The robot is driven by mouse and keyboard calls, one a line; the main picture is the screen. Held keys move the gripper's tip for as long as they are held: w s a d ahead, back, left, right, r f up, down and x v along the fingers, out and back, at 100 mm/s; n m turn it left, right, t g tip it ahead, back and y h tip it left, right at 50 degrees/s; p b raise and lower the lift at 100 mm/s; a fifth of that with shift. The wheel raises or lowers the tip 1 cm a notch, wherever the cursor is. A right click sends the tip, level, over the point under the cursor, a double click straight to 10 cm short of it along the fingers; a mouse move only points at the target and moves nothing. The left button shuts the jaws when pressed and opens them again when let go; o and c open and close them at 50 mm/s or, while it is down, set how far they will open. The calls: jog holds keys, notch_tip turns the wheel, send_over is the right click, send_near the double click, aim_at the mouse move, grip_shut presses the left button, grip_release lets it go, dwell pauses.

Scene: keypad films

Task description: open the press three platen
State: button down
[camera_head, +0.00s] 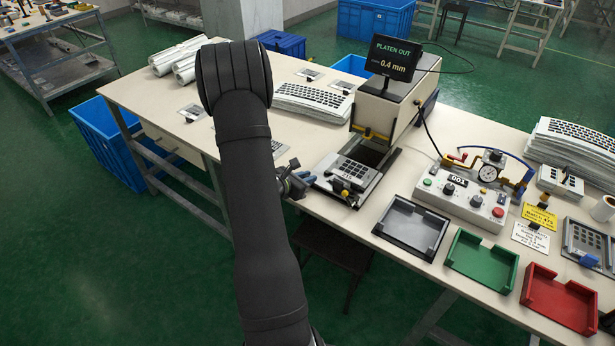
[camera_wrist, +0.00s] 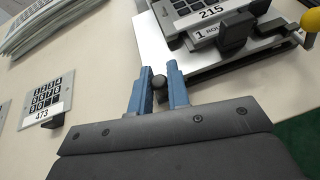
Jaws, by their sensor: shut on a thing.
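The press (camera_head: 385,115) stands on the bench with a screen (camera_head: 394,57) reading "PLATEN OUT 0.4 mm". Its metal platen (camera_head: 362,192) is in front of the press body and carries a grey keypad (camera_head: 350,172). My gripper (camera_head: 306,179) is at the left side of the platen. In the wrist view its blue fingers (camera_wrist: 159,90) are shut on a small dark knob (camera_wrist: 160,84) next to the platen's edge (camera_wrist: 190,72). How the knob joins the platen is hidden.
Grey (camera_head: 411,226), green (camera_head: 481,259) and red (camera_head: 560,299) trays line the front edge. A keypad labelled 473 (camera_wrist: 45,102) lies on the bench. Keypad stacks (camera_head: 312,101) stand behind.

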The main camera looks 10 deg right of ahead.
jog(key=c, duration=1.4)
grip_release()
jog(key=v, duration=1.7)
jog(key=shift+s+a+r, duration=0.1)
jog(key=shift+a+r, duration=0.05)
jog(key=x, duration=1.7)
jog(key=shift+d, duration=0.2)
jog(key=shift+a, duration=0.1)
